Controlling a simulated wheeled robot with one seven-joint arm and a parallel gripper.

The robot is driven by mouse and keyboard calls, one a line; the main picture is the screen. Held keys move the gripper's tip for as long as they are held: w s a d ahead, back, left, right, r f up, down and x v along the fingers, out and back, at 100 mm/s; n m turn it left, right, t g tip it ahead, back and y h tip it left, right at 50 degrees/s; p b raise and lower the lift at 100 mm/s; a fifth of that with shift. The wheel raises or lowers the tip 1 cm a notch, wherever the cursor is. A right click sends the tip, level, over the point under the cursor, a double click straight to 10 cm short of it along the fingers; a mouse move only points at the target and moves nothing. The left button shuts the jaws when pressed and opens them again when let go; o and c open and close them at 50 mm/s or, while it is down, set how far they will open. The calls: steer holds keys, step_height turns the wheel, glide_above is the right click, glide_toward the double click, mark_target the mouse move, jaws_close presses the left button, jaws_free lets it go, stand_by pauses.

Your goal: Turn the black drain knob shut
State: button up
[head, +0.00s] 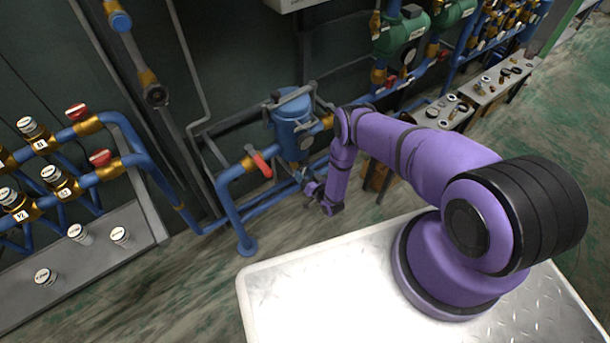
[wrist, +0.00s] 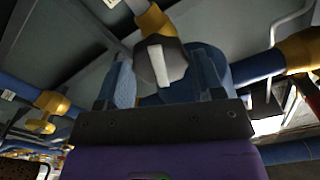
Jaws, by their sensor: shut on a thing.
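The black drain knob (wrist: 176,66), with a white bar across its face, shows in the upper middle of the wrist view. It sits below a brass fitting (wrist: 154,22). My gripper (wrist: 164,68) has one blue-grey finger on each side of the knob and is shut on it. In the head view my gripper (head: 312,187) is low beside the blue vessel (head: 291,122), near its underside. The knob cannot be made out there. The knob's turn position is hard to judge.
A red-handled valve (head: 262,164) on the blue pipe is just left of my gripper. A bench with loose fittings (head: 448,110) stands to the right. Blue pipes with red and white valve caps (head: 77,112) are at the left. Open floor (head: 180,280) lies in front.

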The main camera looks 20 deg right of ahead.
steer(key=m, duration=0.4)
steer(key=shift+m, duration=0.4)
steer(key=shift+d+m, duration=0.1)
steer(key=shift+m, duration=0.4)
steer(key=m, duration=0.3)
steer(key=shift+s, duration=0.1)
steer(key=m, duration=0.3)
steer(key=shift+f, duration=0.1)
steer(key=o, duration=0.6)
steer(key=shift+m, duration=0.4)
steer(key=shift+c, duration=0.2)
steer(key=o, duration=0.3)
